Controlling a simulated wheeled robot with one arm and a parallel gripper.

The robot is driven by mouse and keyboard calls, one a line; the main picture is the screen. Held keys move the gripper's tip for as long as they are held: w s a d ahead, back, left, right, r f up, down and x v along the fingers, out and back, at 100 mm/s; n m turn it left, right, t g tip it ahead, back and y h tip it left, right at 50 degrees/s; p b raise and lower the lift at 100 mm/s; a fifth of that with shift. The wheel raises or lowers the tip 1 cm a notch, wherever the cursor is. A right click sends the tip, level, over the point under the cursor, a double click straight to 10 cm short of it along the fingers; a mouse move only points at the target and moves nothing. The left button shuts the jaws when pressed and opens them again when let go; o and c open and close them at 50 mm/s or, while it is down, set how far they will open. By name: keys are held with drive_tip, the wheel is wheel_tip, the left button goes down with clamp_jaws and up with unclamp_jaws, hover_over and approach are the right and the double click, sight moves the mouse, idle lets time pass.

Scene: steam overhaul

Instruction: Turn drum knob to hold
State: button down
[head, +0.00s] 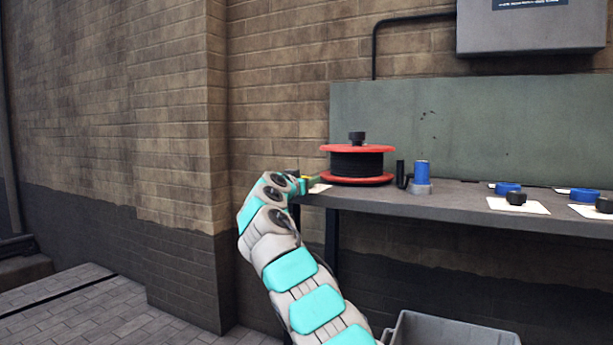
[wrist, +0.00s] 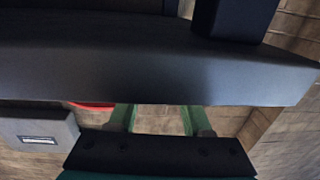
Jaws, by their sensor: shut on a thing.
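The drum (head: 357,163) is a black-wound reel between two red discs, standing near the left end of the bench. A black knob (head: 357,137) sits on its top. My gripper (head: 308,182) is at the bench's left end, left of the drum and lower than the knob, apart from it. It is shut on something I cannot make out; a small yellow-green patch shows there. In the wrist view its green fingers (wrist: 158,118) reach toward a dark bench edge, with a pale gap between them. A sliver of the red drum (wrist: 92,105) shows there too.
The bench (head: 450,203) also holds a blue cylinder (head: 421,173), a black upright piece (head: 400,173) and blue and black knobs on white cards at right. A grey box (head: 530,27) hangs on the wall. A grey bin (head: 450,329) stands below.

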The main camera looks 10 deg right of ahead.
drive_tip(key=shift+a+r+m+g+h+p, duration=0.15)
drive_tip(key=shift+m+g+h+p, duration=0.4)
drive_tip(key=shift+p, duration=0.65)
drive_tip(key=shift+d+r+m+g+h+p, duration=0.15)
drive_tip(key=shift+m+g+h+p, duration=0.4)
drive_tip(key=shift+p, duration=0.65)
drive_tip(key=shift+a+f+m+h+p, duration=0.15)
drive_tip(key=shift+m+h+p, duration=0.15)
drive_tip(key=shift+h+p, duration=0.5)
drive_tip(key=shift+g+p, duration=0.45)
drive_tip(key=shift+g, duration=0.05)
drive_tip(key=shift+c, duration=1.7)
unclamp_jaws()
drive_tip(key=shift+f, duration=0.1)
drive_tip(key=b+v, duration=0.2)
drive_tip(key=v, duration=0.5)
drive_tip(key=shift+s+a, duration=0.2)
drive_tip(key=shift+s, duration=0.05)
